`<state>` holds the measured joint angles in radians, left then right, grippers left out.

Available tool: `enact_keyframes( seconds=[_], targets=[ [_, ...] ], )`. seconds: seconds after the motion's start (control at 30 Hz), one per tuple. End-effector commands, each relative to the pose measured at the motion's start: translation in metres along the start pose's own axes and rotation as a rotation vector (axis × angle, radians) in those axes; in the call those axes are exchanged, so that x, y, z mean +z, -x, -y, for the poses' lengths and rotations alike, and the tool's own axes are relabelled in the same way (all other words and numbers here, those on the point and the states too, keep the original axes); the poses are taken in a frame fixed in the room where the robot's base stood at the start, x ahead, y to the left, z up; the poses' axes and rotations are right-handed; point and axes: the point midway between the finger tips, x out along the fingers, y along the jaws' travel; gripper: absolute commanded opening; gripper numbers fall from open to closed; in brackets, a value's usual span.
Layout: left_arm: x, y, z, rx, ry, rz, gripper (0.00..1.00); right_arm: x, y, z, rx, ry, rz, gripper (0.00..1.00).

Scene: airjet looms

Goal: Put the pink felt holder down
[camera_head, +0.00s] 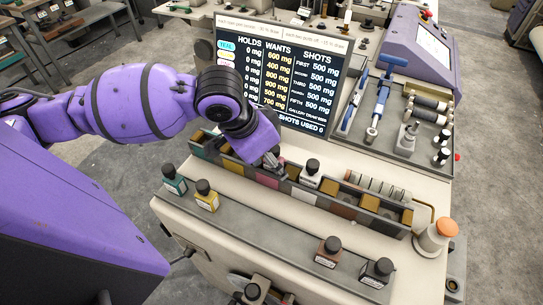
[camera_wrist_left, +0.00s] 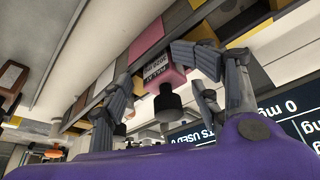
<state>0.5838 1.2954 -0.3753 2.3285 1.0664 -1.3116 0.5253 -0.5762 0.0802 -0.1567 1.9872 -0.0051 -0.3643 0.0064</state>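The pink felt holder (camera_wrist_left: 155,62) has a black cap and a dark label with white text. In the head view its pink part (camera_head: 268,179) shows at the long tray (camera_head: 325,192), partly hidden by my left gripper (camera_head: 272,160). In the left wrist view the holder and its cap lie between the two grey fingers of my left gripper (camera_wrist_left: 152,66). The fingers are spread to either side, with a visible gap beside the left finger. I cannot tell whether the holder rests fully on the tray floor. My right gripper is not in view.
Teal (camera_head: 174,180) and yellow (camera_head: 207,196) holders stand at the front left. Brown (camera_head: 328,252) and black (camera_head: 377,272) ones stand at the front right. A white holder (camera_head: 310,174) is close right of my gripper. A screen (camera_head: 288,75) rises behind the tray.

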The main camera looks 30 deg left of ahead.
Motion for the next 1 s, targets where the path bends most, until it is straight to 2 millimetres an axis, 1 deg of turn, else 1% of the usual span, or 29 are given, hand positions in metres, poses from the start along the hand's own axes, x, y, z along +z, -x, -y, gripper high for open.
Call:
enact_keyframes(
  seconds=[0.03,0.3,0.37,0.47,0.5,0.57,0.7,0.8,0.9,1.0],
  targets=[
    [0.005,-0.002,-0.001,0.002,-0.001,0.012,0.52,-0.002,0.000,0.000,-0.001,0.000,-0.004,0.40],
    [0.003,0.000,0.000,0.000,-0.002,0.009,0.52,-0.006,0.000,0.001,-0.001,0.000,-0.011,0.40],
    [0.001,0.002,0.000,-0.002,-0.003,0.008,0.52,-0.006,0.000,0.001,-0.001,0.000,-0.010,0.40],
    [-0.004,0.012,0.000,-0.003,-0.005,0.004,0.52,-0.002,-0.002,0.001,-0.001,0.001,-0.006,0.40],
    [-0.004,0.021,0.001,-0.005,-0.005,0.002,0.52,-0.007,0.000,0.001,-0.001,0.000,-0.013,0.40],
    [-0.005,0.035,0.002,-0.007,-0.005,0.000,0.52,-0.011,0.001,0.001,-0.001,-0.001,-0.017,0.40],
    [-0.007,0.070,0.002,-0.009,-0.005,-0.004,0.52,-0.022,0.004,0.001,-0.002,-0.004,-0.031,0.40],
    [-0.007,0.092,0.002,-0.010,-0.006,-0.005,0.52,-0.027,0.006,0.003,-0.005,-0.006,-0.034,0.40],
    [-0.006,0.111,0.001,-0.008,-0.006,-0.005,0.52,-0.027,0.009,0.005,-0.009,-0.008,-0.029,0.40],
    [-0.006,0.123,0.001,-0.006,-0.005,-0.004,0.52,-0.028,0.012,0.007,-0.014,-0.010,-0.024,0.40]
  ],
)
